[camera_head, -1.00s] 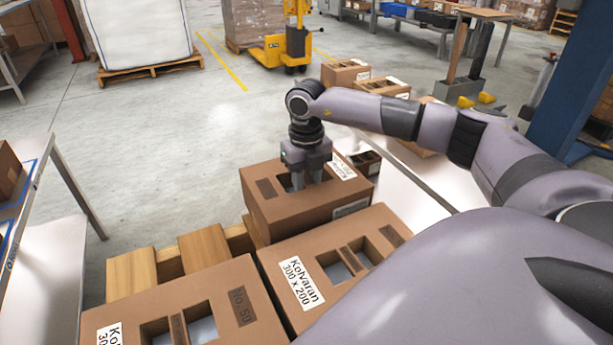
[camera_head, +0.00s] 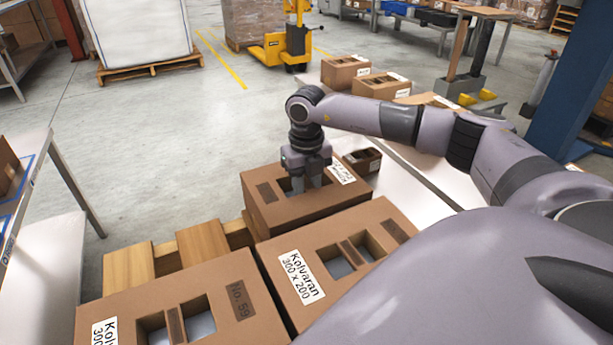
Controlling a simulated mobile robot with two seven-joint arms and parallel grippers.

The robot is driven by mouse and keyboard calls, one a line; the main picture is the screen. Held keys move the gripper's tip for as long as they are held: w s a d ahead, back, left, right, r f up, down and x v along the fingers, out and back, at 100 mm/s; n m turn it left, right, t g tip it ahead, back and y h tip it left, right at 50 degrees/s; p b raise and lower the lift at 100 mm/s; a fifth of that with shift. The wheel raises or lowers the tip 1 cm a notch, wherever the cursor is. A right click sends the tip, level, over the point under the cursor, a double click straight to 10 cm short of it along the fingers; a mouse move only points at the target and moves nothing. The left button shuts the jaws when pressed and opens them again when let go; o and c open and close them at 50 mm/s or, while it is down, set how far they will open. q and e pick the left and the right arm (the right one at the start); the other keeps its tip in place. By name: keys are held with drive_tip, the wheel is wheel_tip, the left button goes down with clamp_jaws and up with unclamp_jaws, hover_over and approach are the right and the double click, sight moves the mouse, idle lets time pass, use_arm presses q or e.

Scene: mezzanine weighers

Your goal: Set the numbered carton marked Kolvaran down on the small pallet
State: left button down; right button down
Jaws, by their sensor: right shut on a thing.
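A brown carton (camera_head: 290,212) with a white label and a dark number patch on top is gripped by my right gripper (camera_head: 307,182). The fingers are shut at the bar between its two top openings. The carton is level above the far right part of the wooden pallet (camera_head: 201,243). Its lower edge is partly hidden, so I cannot tell whether it rests on the slats. Two more cartons stand at the front: one marked Kolvaran 300 x 200 (camera_head: 380,215) and one marked No.59 (camera_head: 205,275). My left gripper is not in view.
More cartons (camera_head: 345,70) stand farther back on that table. Another table (camera_head: 50,235) is at left. Bare pallet slats show left of the held carton.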

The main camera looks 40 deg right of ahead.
drive_tip(key=shift+f, duration=0.2)
drive_tip(key=c, duration=0.8)
unclamp_jaws()
drive_tip(key=shift+o, duration=0.2)
